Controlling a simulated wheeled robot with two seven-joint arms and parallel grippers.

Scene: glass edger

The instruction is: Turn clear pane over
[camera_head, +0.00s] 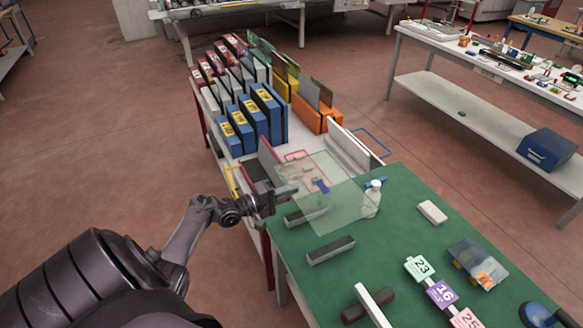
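The clear pane (335,215) is a see-through, faintly greenish sheet at the far left corner of the green-topped table (395,265). It spans the table's far edge, and things behind it show through. My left gripper (288,192) reaches in from the left and meets the pane at its left edge. Its fingers look closed on that edge. The pane appears tilted and held over the table, but I cannot tell whether it touches the surface. My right gripper is out of view.
Grey bars (331,250) lie on the table near the pane. A spray bottle (372,198) stands by its right edge. A white block (432,212), number tags (440,293) and a clear box (477,262) lie rightward. A rack with blue binders (262,112) stands beyond.

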